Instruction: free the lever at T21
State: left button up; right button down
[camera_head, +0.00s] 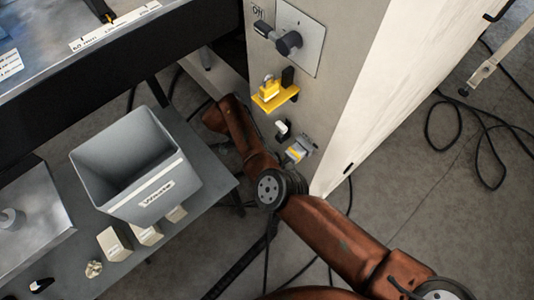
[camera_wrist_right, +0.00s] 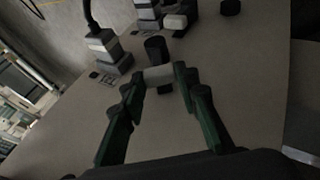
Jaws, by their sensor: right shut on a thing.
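In the right wrist view my right gripper (camera_wrist_right: 160,78) is shut on a pale block (camera_wrist_right: 158,73), which lies between its fingertips against a dark post (camera_wrist_right: 155,48) on the panel. In the head view my right arm reaches toward the cabinet's lower part, but its gripper is hidden. On the cabinet face, a yellow padlock (camera_head: 269,89) sits on a yellow bracket (camera_head: 276,98). Below it are a small black-and-white lever (camera_head: 282,129) and a grey box with an orange mark (camera_head: 299,150). No T21 label is legible. My left gripper is out of view.
A dark rotary switch (camera_head: 288,43) marked Off is higher on the cabinet. A grey Waste bin (camera_head: 180,185) stands on a low table at left. In the wrist view, a cabled grey connector (camera_wrist_right: 110,52) and a pale-ended device (camera_wrist_right: 175,21) are close by. Cables lie on the floor.

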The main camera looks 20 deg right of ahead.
jog(key=c, duration=1.5)
grip_release()
notch_tip(320, 180, up, 10)
